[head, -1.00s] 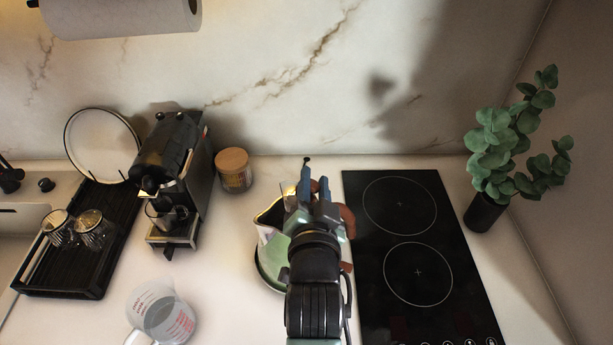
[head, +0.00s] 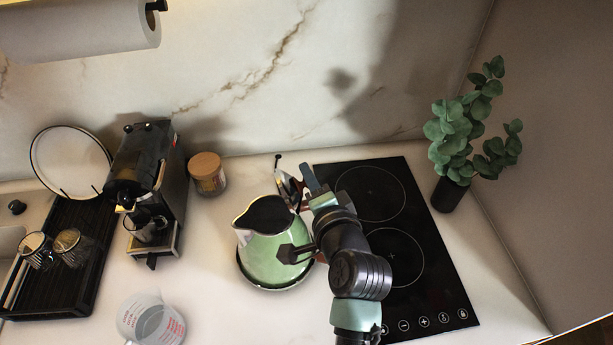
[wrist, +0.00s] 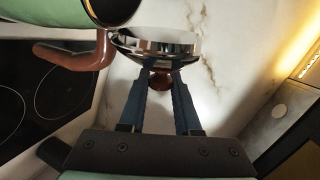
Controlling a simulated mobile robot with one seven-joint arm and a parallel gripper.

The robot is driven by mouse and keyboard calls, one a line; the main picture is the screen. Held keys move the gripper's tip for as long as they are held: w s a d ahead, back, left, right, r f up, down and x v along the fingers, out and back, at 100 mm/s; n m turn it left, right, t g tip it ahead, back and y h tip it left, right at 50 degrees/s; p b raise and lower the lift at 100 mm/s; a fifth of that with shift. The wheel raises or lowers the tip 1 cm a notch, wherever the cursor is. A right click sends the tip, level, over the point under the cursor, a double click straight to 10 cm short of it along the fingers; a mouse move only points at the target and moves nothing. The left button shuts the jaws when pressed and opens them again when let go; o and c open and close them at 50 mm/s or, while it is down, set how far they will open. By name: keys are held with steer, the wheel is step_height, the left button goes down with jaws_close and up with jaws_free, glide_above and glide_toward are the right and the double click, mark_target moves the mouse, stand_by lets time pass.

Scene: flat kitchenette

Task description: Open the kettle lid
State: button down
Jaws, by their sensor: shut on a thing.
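The green kettle (head: 268,262) stands on the counter just left of the cooktop. Its dark mouth is uncovered. The lid also shows in the wrist view (wrist: 172,43), beside the kettle's rim and brown handle (wrist: 80,58). My gripper (head: 296,181) is behind and right of the mouth. In the wrist view my gripper (wrist: 161,80) has its two fingers around the lid's brown knob (wrist: 160,81), shut on it. The arm hides most of the handle in the head view.
The black cooktop (head: 385,240) lies right of the kettle, with a potted plant (head: 450,190) beyond it. A wooden-lidded jar (head: 207,175), a coffee machine (head: 150,185) and a measuring jug (head: 150,322) stand to the left. The counter between jug and kettle is clear.

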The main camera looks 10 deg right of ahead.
stand_by(0.5)
steer(key=c, duration=0.6)
jaws_free()
steer(key=b+v, duration=0.2)
steer(key=v, duration=1.1)
steer(key=shift+b, duration=0.4)
